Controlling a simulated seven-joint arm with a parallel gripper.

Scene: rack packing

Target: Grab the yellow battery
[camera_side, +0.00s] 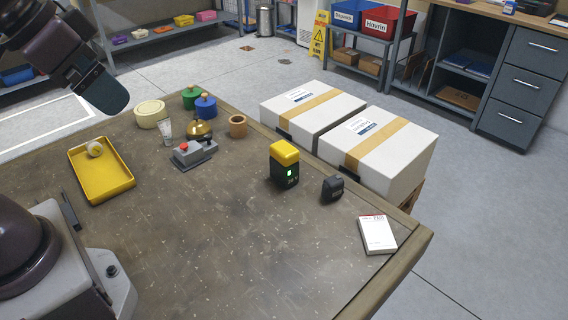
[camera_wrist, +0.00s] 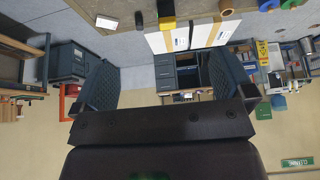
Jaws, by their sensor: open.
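The yellow battery (camera_side: 285,151) sits upright on top of a black charger-like base (camera_side: 284,174) with a lit green display, right of the table's middle.
A grey device with a red button (camera_side: 194,152), a brass bell-like object (camera_side: 199,129) and a wooden cup (camera_side: 237,126) stand to the left. A yellow tray (camera_side: 101,185) lies farther left. The front tabletop is clear.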

